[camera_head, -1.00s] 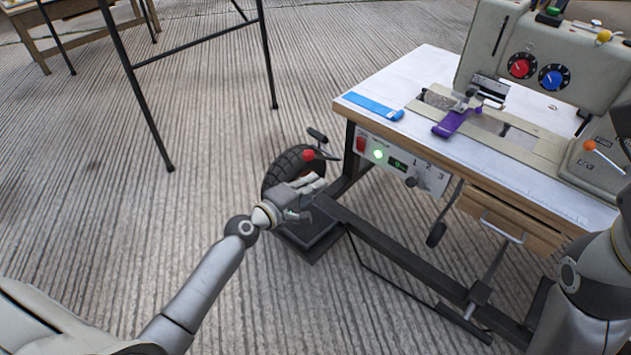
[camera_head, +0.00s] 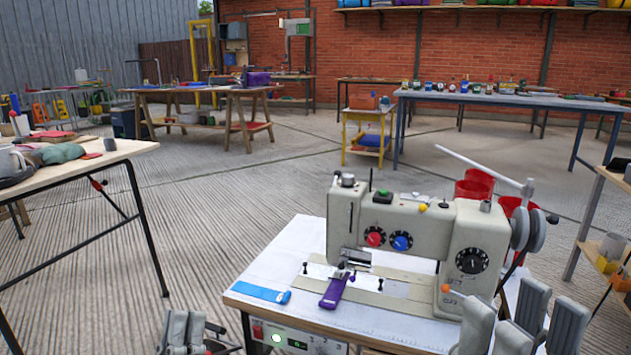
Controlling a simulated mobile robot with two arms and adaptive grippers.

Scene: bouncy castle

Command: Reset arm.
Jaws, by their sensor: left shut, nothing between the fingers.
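My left gripper (camera_head: 183,332) is at the bottom edge, left of the sewing table. Its grey fingers are together with nothing between them. Its arm is below the picture. My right gripper (camera_head: 522,325) is at the bottom right, in front of the sewing machine's right end. Its several grey finger parts point up. Its base is cut off by the frame, and I cannot tell if it is open or shut. I see nothing held in it.
A beige sewing machine (camera_head: 415,222) stands on a white-topped table (camera_head: 262,258), with a blue strip (camera_head: 262,293) and a purple piece (camera_head: 334,291). A wooden table (camera_head: 110,156) is at left. Open concrete floor (camera_head: 240,195) lies between them. Shelves (camera_head: 606,215) stand at the right.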

